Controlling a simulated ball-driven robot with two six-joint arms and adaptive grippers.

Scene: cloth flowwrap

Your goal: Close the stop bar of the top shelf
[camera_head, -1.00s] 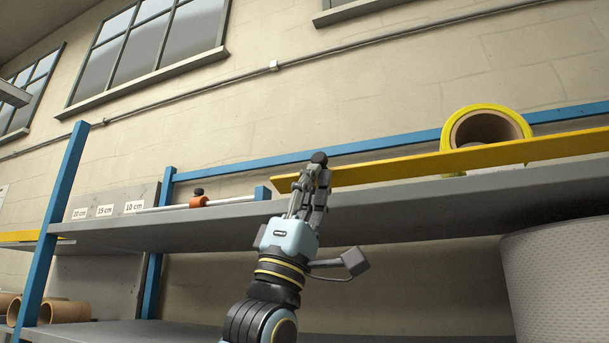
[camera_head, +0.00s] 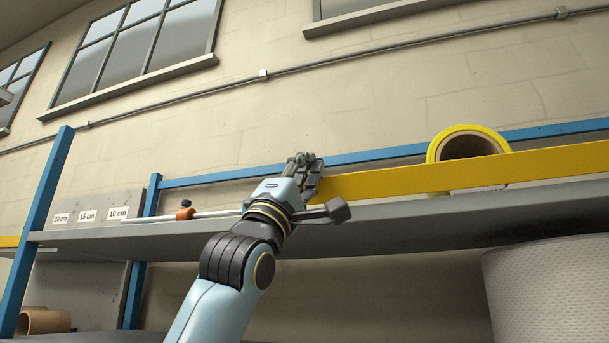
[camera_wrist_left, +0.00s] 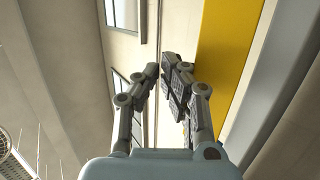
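The top shelf (camera_head: 400,226) is a long grey board. Its yellow stop bar (camera_head: 420,178) runs along the front to the right, its broad face showing; it also shows in the left wrist view (camera_wrist_left: 222,60). My left gripper (camera_head: 306,160) is at the bar's left end, and its fingers hide that end. In the left wrist view my left gripper (camera_wrist_left: 160,68) has its fingertips almost together with nothing seen between them, and the yellow bar lies just right of the right finger. I cannot tell whether they touch. My right gripper is out of view.
A yellow-edged roll (camera_head: 468,145) stands behind the bar. A thin rod with an orange clamp (camera_head: 185,214) lies left of my gripper, near size labels (camera_head: 88,215). A blue post (camera_head: 40,220) stands at the left. A large pale roll (camera_head: 550,290) is below the shelf at right.

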